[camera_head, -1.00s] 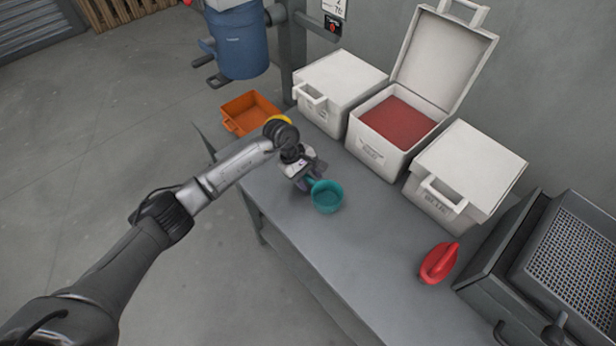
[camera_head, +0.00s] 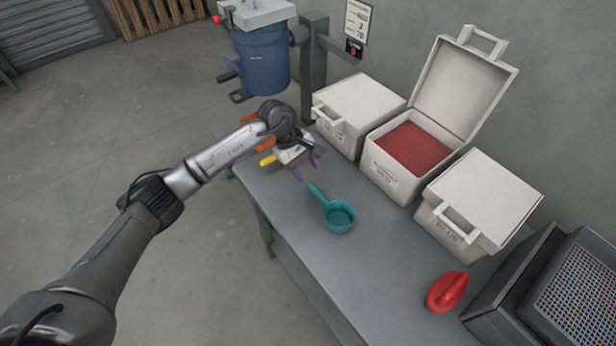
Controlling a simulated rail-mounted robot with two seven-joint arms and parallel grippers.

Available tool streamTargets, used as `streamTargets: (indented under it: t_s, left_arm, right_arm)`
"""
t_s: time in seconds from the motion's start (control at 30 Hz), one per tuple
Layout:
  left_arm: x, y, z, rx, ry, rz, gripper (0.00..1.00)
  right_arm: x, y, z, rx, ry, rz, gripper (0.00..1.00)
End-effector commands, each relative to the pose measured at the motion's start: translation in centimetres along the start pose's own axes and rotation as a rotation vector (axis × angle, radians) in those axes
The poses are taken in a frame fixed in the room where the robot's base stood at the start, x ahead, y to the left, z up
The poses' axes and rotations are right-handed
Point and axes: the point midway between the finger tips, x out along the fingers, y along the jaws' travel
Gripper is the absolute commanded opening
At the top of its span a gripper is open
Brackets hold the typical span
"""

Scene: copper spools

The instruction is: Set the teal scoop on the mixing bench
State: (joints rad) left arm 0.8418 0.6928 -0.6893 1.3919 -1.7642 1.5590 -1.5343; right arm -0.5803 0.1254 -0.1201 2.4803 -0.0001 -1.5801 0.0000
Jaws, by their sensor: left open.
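The teal scoop (camera_head: 338,216) rests on the grey mixing bench (camera_head: 305,240), its round cup toward the bench's middle and its handle pointing up and left. My left gripper (camera_head: 306,169) is open and empty just beyond the handle's end, apart from the scoop. My right gripper is not in view.
Three white bins stand along the wall: one closed (camera_head: 362,100), one open (camera_head: 440,85) with red powder (camera_head: 413,148), one closed (camera_head: 492,190). A red scoop (camera_head: 446,292) lies near the dark mesh-topped machine (camera_head: 585,290). A blue barrel (camera_head: 262,62) stands behind.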

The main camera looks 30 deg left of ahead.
Motion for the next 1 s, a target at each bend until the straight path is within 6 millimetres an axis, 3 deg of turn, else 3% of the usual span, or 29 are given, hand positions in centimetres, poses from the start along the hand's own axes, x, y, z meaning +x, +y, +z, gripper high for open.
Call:
streamTargets:
  t_s: [0.23, 0.37, 0.47, 0.67, 0.83, 1.0]
  left_arm:
    - [-0.7, 0.0, 0.0, 0.001, 0.000, 0.001, 0.48]
    - [0.0, 0.2, 0.8, -0.006, -0.031, 0.023, 0.48]
    - [1.7, 0.7, 3.1, -0.036, -0.121, 0.092, 0.48]
    - [5.1, 2.3, 11.3, -0.245, -0.508, 0.329, 0.48]
    - [4.7, 2.8, 16.9, -0.561, -0.909, 0.492, 0.48]
    - [2.9, 2.3, 18.7, -0.964, -1.300, 0.589, 0.48]
  right_arm:
    - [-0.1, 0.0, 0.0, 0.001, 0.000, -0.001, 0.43]
    - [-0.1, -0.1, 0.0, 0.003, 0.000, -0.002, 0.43]
    - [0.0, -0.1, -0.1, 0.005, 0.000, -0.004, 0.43]
    - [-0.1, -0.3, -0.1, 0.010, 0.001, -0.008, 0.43]
    - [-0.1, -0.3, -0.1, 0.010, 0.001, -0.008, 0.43]
    - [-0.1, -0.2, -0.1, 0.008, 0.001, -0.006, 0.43]
